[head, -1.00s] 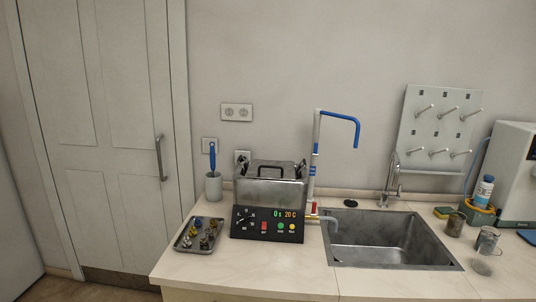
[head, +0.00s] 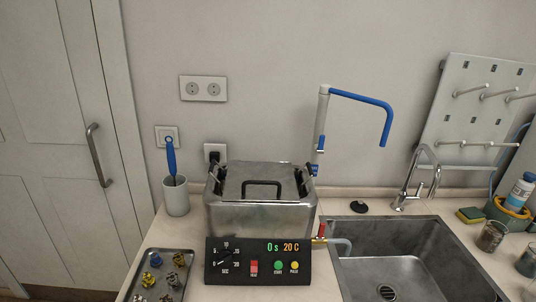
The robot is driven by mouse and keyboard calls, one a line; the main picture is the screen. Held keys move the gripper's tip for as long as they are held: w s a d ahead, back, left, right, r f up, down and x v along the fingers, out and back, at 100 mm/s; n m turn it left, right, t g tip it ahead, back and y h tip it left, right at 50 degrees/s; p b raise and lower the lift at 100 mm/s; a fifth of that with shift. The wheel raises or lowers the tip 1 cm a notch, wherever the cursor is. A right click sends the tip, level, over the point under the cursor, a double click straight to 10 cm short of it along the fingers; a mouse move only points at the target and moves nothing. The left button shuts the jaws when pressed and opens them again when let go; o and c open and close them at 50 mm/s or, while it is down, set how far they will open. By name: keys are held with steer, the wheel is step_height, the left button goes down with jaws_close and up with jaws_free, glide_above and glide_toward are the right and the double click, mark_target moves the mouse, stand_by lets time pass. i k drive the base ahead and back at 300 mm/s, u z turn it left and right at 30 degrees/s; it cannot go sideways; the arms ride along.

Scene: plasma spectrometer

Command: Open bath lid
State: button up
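The bath (head: 258,220) is a steel box on the counter, with a black control panel (head: 258,262) at its front reading "0 s" and "20 C". Its steel lid (head: 235,180) lies shut on top. Black clips or grips show at the left and right sides of the top. My gripper is not in view.
A tray (head: 140,262) of small metal parts lies left of the bath, and a white cup (head: 176,197) with a blue brush stands behind it. A blue-tipped tap (head: 322,125) rises behind the bath's right side. A sink (head: 395,250) is at the right. A pegboard (head: 465,115) leans on the wall.

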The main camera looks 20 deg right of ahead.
mark_target(246, 181)
steer(key=i, duration=0.85)
steer(key=u, duration=0.1)
